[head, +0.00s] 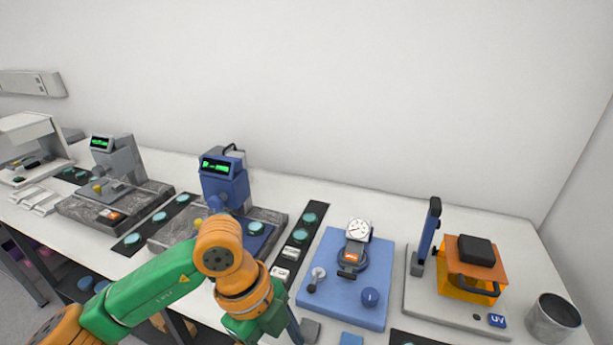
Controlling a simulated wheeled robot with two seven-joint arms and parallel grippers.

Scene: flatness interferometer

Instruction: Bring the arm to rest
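One arm of mine, green and orange, comes in from the lower left, so it is my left arm. It bends at an orange joint in front of the blue gauge (223,186) and its granite base (270,219). My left gripper (264,326) is at the bottom edge, pointing down by the table's front, left of the blue mat (334,262). Its fingers are cut off or hidden, so I cannot see whether it is open or holds anything. My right arm and gripper are not in view.
A grey gauge (122,160) on a granite slab stands to the left. Black strips with teal discs (309,217) lie between stations. A dial gauge (359,229) is on the blue mat. An orange UV box (466,284) and a metal cup (553,318) stand right.

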